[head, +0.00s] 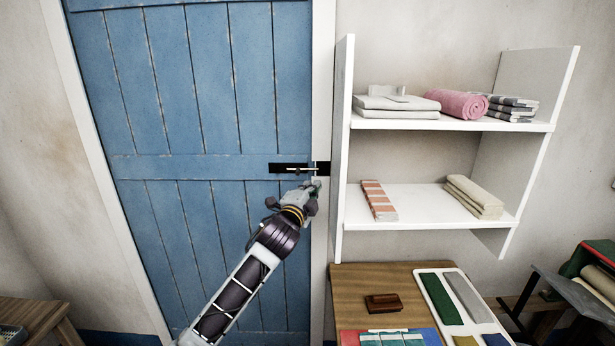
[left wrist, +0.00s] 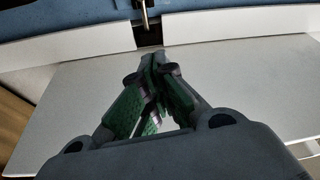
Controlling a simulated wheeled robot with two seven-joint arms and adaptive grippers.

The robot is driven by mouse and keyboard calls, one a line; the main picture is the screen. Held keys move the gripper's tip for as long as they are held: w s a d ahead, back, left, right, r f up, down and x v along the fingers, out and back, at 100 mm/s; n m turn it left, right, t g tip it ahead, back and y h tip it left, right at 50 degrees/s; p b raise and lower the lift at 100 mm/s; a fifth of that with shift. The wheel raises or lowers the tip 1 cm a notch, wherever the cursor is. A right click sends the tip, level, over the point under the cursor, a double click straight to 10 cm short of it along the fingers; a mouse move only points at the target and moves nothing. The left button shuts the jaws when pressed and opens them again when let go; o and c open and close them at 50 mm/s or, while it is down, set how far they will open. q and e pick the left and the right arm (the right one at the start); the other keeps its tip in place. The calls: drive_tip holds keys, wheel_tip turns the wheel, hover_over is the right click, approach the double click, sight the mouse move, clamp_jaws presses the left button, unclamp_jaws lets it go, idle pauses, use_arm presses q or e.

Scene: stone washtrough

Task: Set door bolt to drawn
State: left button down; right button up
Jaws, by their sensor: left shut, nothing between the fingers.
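The door bolt (head: 297,169) is a light metal rod on a black plate at the right edge of the blue door (head: 215,110). A black keeper piece (head: 323,168) sits on the white frame beside it. I cannot tell whether the rod's end is inside the keeper. My left gripper (head: 314,185) is shut and empty just below the bolt's right end. In the left wrist view, its green-padded fingers meet at the tips (left wrist: 155,58), and the bolt (left wrist: 143,14) shows beyond them, apart from them. My right gripper is not in view.
A white shelf unit (head: 450,124) with folded cloths stands close to the right of the door frame. Below it is a wooden table (head: 375,280) with a brown block (head: 382,303) and a white tray (head: 432,290).

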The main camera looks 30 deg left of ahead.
use_arm(q)
drive_tip(key=shift+w+a+p, duration=0.9)
drive_tip(key=shift+w+a, duration=0.3)
drive_tip(key=shift+w, duration=3.85)
drive_tip(key=shift+s+a+f+p, duration=0.2)
drive_tip(key=shift+s+a, duration=0.25)
drive_tip(key=shift+a, duration=0.45)
drive_tip(key=shift+s+a+f+p, duration=0.1)
drive_tip(key=shift+s+a+p, duration=0.3)
drive_tip(key=shift+a, duration=0.5)
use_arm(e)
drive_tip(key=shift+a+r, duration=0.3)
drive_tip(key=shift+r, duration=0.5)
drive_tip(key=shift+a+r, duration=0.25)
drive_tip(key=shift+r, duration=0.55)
